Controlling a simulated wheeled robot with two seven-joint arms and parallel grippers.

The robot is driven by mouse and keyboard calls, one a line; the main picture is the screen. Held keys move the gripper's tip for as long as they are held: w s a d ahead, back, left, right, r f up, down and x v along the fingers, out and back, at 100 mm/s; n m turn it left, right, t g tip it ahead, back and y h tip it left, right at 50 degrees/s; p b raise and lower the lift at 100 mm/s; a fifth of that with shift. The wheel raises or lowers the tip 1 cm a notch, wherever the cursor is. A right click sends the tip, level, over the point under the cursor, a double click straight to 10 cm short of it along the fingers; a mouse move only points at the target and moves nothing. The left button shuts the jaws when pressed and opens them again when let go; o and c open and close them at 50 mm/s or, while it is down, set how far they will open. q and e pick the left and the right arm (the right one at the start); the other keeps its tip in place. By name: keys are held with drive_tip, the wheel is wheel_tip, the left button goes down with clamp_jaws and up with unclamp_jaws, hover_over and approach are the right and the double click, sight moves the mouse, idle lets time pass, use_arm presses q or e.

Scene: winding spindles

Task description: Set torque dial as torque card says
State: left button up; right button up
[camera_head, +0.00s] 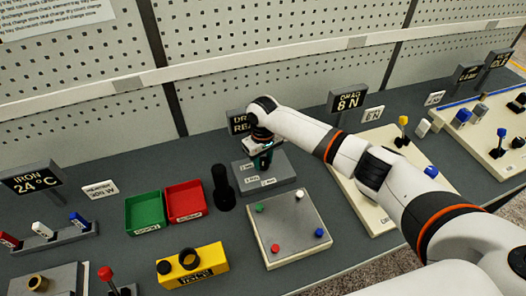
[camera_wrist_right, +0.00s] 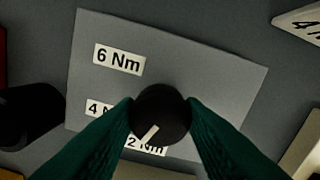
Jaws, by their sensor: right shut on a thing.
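The torque dial (camera_wrist_right: 160,114) is a round black knob with a pale pointer line, on a grey plate (camera_wrist_right: 210,72) labelled 6 Nm, 4 Nm and 2 Nm. The pointer aims down and slightly left in the right wrist view, toward the 2 Nm label (camera_wrist_right: 148,148), which is partly covered. My right gripper (camera_wrist_right: 160,118) is shut on the dial, one green finger on each side. In the head view the right gripper (camera_head: 262,163) stands over the plate (camera_head: 283,167) and hides the dial. A white card (camera_wrist_right: 300,23) at upper right shows a cut-off "4". My left gripper is out of view.
A black cylindrical post (camera_head: 222,187) stands just left of the plate. Green (camera_head: 143,214) and red (camera_head: 184,199) trays lie further left. A pegged board (camera_head: 288,230) lies in front, and a yellow block (camera_head: 192,265) front left. A dark sign (camera_head: 238,121) stands behind, partly hidden by my arm.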

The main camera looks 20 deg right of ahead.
sight(263, 161)
drive_tip(key=m+p, duration=0.3)
drive_tip(key=shift+r+m, duration=0.25)
drive_tip(key=shift+m, duration=0.05)
drive_tip(key=shift+f+m+p, duration=0.2)
drive_tip(key=shift+m+p, duration=1.4)
drive_tip(key=shift+m, duration=0.2)
drive_tip(key=shift+w, duration=0.1)
drive_tip(key=o, duration=1)
wheel_tip(263, 161, up, 12)
drive_tip(key=shift+b, duration=1.2)
